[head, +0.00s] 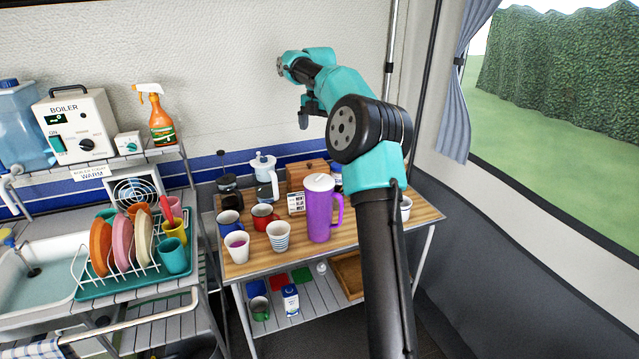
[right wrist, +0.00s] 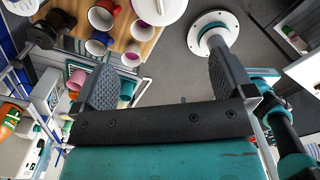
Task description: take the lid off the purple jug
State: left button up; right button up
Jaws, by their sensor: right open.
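The purple jug (head: 321,217) stands upright on the wooden table top, its handle to the right. Its white lid (head: 319,182) sits on its top. In the right wrist view a white round top (right wrist: 160,8), which looks like this lid, is cut off by the upper edge. My right gripper (head: 303,122) hangs in the air above and behind the jug in the head view, clear of it. In the right wrist view its two fingers (right wrist: 164,78) are spread wide with nothing between them. My left gripper is not in view.
Several mugs, among them a striped cup (head: 278,237) and a red mug (head: 264,217), stand left of the jug. A dish rack (head: 130,262) is further left. The wooden table (head: 345,247) is bare in front of the jug.

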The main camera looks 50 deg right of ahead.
send_over(319, 176)
notch_tip(319, 176, down, 12)
jog(key=shift+s+a+r, duration=0.1)
dwell(0.3)
jog(key=shift+f, duration=2.7)
jog(key=c, duration=0.6)
jog(key=shift+f, duration=0.1)
jog(key=c, duration=0.3)
